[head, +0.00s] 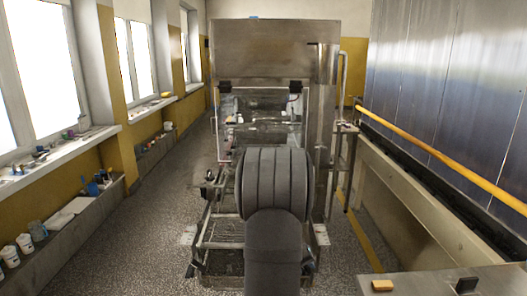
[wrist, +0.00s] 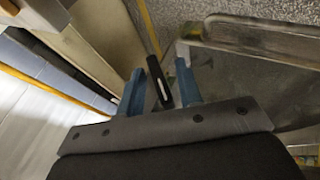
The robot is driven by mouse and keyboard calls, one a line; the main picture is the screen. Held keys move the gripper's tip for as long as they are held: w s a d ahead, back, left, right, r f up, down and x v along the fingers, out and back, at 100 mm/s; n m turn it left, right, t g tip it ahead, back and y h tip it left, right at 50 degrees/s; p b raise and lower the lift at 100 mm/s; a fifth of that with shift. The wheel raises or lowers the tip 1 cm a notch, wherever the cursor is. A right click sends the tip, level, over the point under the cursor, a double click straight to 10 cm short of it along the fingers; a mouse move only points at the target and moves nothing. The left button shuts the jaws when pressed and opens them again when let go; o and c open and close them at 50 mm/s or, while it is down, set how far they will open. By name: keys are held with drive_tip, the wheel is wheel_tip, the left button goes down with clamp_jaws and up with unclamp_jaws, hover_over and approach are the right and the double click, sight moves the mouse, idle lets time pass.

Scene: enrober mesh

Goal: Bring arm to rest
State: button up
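My arm (head: 275,215) rises in front of the enrober in the head view and hides part of it; my gripper is out of sight there. In the wrist view my gripper (wrist: 158,72) shows two blue fingers standing apart. A dark bar with a pale mark (wrist: 160,82) appears between them, with gaps visible beside it; I cannot tell its depth. The steel enrober (head: 262,50) stands straight ahead, with a clear front panel and a wire mesh frame (head: 222,232) low at its front.
A steel wall with a yellow rail (head: 440,152) runs along the right. A table corner at bottom right holds a yellow block (head: 382,285) and a small black item (head: 467,285). Ledges with cups (head: 25,243) line the left. Speckled floor (head: 150,240) is clear between.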

drive_tip(key=shift+y, duration=0.4)
drive_tip(key=v, duration=1.7)
drive_tip(key=shift+r, duration=0.2)
